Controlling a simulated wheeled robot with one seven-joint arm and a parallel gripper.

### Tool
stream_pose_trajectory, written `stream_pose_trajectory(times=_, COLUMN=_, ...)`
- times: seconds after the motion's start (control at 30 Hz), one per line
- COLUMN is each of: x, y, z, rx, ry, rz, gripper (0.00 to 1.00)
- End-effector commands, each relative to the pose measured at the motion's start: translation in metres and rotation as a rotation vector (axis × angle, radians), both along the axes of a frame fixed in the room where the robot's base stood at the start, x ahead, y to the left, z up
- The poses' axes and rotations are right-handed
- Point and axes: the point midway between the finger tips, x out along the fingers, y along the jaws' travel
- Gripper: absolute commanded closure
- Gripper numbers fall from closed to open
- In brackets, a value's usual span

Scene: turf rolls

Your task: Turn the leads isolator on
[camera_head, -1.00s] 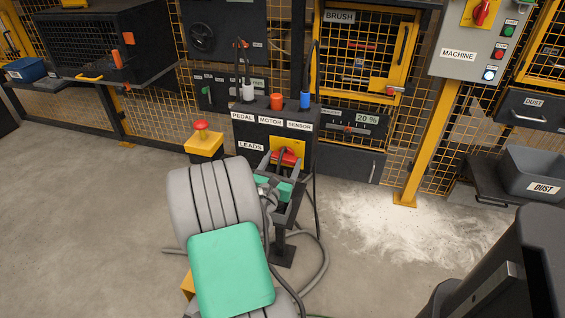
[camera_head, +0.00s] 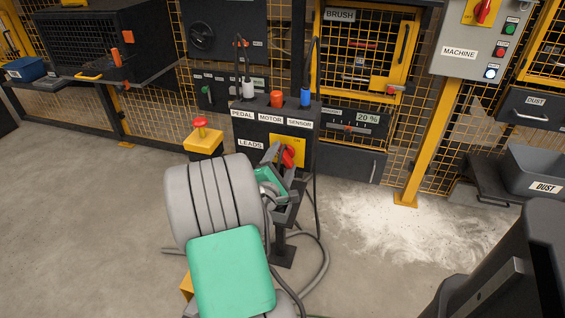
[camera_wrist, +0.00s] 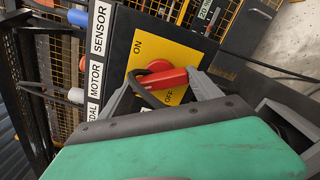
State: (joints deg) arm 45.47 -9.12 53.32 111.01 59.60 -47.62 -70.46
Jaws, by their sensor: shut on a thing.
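The leads isolator is a red rotary handle (camera_head: 289,155) on a yellow plate (camera_head: 275,141), on the front of a dark box beside the "LEADS" label (camera_head: 251,145). My gripper (camera_head: 283,162) is at the handle, its grey fingers on either side of it. In the wrist view, the red handle (camera_wrist: 165,78) lies between my gripper's fingers (camera_wrist: 165,88), shut on it. The plate (camera_wrist: 150,50) reads ON at its upper left and OFF below the handle. The handle sits at a slant in the head view. My wrist hides the lower part of the plate.
White, orange (camera_head: 277,99) and blue (camera_head: 305,98) plugs stand on top of the box. A yellow post with a red button (camera_head: 200,125) is at its left. A grey machine panel (camera_head: 470,45) is at the right. Cables (camera_head: 318,265) hang and lie below the box.

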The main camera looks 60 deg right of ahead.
Motion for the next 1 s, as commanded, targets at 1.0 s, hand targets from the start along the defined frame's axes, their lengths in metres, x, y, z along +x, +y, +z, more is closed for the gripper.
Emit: stream_pose_trajectory(times=1.0, x=-0.0002, y=0.0001, z=-0.0006, rx=0.09, ry=-0.566, rz=-0.001, gripper=0.68)
